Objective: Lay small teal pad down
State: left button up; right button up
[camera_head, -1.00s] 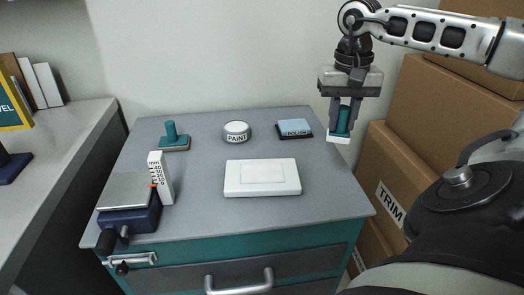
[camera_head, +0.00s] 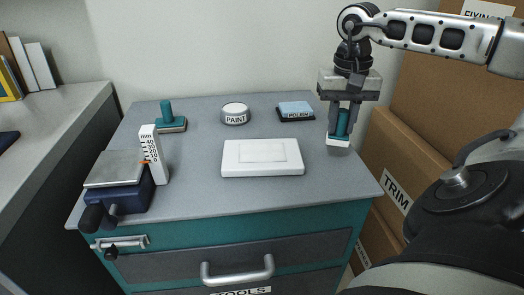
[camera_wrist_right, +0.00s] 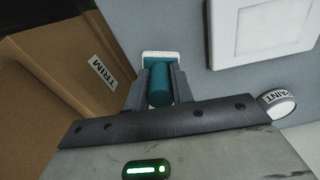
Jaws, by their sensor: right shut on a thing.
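My right gripper (camera_head: 341,128) is shut on the small teal pad's upright teal handle (camera_head: 342,120). Its white base (camera_head: 338,142) hangs below the fingers, over or close to the right edge of the worktop (camera_head: 330,185); I cannot tell if it touches. In the right wrist view the teal handle (camera_wrist_right: 160,85) sits between the two fingers, with the white base (camera_wrist_right: 160,57) beyond them. Another teal-handled pad (camera_head: 172,124) stands at the back left of the worktop. My left gripper is not in view.
A white flat case (camera_head: 262,170) lies mid-worktop. A paint tin (camera_head: 235,113) and a blue-topped polish block (camera_head: 295,110) stand behind it. Cardboard boxes (camera_head: 400,150) stand right.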

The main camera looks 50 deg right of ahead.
aim_at(339, 134)
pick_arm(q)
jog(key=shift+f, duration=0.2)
pick_arm(e)
jog(key=shift+f, duration=0.2)
jog(key=shift+f+b, duration=1.65)
jog(key=shift+f, duration=0.1)
jog(key=o, duration=1)
jog(key=shift+c, duration=0.2)
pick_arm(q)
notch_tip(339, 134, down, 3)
pick_arm(e)
jog(key=shift+r, duration=0.5)
notch_tip(339, 134, up, 14)
jog(key=p, duration=0.5)
jog(key=shift+r, duration=0.1)
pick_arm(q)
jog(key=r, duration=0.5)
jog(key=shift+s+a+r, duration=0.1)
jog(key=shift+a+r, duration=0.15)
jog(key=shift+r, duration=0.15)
pick_arm(e)
jog(key=shift+r, duration=0.35)
